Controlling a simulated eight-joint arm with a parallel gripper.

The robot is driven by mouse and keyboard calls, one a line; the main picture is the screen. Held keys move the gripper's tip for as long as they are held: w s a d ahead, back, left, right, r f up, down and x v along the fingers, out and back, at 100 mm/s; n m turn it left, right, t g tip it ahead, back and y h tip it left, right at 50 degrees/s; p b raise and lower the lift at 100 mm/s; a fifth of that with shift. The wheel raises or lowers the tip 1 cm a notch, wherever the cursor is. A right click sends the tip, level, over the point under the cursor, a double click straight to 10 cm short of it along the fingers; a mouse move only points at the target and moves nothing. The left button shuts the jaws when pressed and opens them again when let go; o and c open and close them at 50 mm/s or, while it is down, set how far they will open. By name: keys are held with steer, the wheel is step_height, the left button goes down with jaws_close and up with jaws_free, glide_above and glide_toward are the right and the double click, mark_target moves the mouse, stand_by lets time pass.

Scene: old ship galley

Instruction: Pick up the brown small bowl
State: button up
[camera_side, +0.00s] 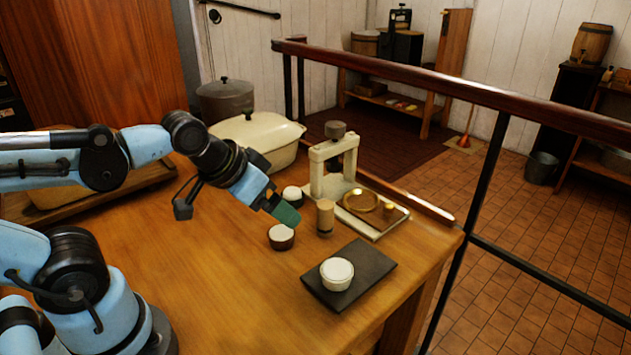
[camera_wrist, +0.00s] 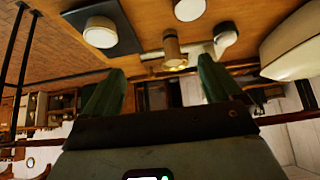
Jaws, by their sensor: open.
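A small brown bowl (camera_side: 281,238) with a white top or filling stands upright on the wooden table. Its pale top also shows at the top edge of the wrist view (camera_wrist: 189,9), cut off by the frame. A similar small dark bowl (camera_side: 292,196) with a pale top stands farther back, and it also shows in the wrist view (camera_wrist: 225,36). My gripper (camera_side: 286,214) is raised above the table, close to both bowls in the side view. Its green fingers are apart with nothing held between them in the wrist view (camera_wrist: 163,85). Its exact height above the bowls is unclear.
A white round pot (camera_side: 337,273) sits on a dark slate (camera_side: 375,267). A wooden cylinder (camera_side: 325,217) and a cream press (camera_side: 334,165) stand right of the bowls. A cream lidded dish (camera_side: 262,138) stands behind. The front table (camera_side: 230,300) is clear.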

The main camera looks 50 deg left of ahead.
steer(key=m+g, duration=0.1)
steer(key=g, duration=0.6)
glide_above(282, 231)
steer(key=f, duration=0.7)
steer(key=shift+a+f, duration=0.2)
steer(key=shift+a, duration=0.15)
steer(key=shift+d+f, duration=0.2)
steer(key=shift+f, duration=1.2)
steer(key=shift+d+f, duration=0.15)
steer(key=shift+f, duration=1.25)
steer(key=c, duration=1.2)
